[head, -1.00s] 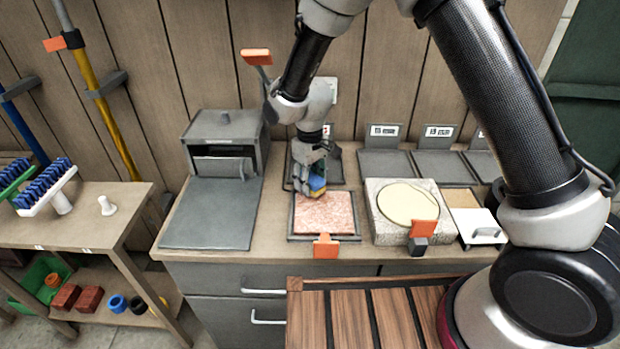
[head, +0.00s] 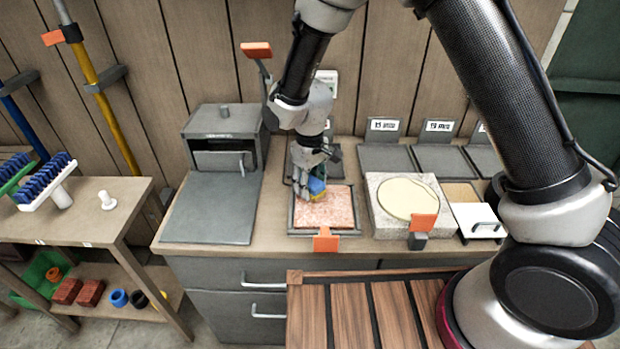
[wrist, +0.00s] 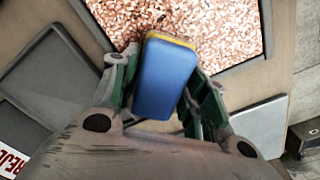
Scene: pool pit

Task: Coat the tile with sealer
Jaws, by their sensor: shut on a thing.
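The tile (head: 334,212) is a pinkish, speckled square lying in a dark tray (head: 291,216) on the bench. It also fills the top of the wrist view (wrist: 205,18). My gripper (head: 306,180) is shut on a blue block with a yellow layer, an applicator pad (wrist: 165,80), between its green-sided fingers. The pad is at the back-left part of the tile, yellow side toward it. I cannot tell whether it touches. The pad and gripper hide that part of the tile.
Right of the tile is a stone slab (head: 378,224) with a pale round disc (head: 408,197). A grey box (head: 222,137) with a front flap stands left. Orange tabs (head: 325,240) rise at the bench's front edge. Labelled grey plates (head: 440,160) lie at the back right.

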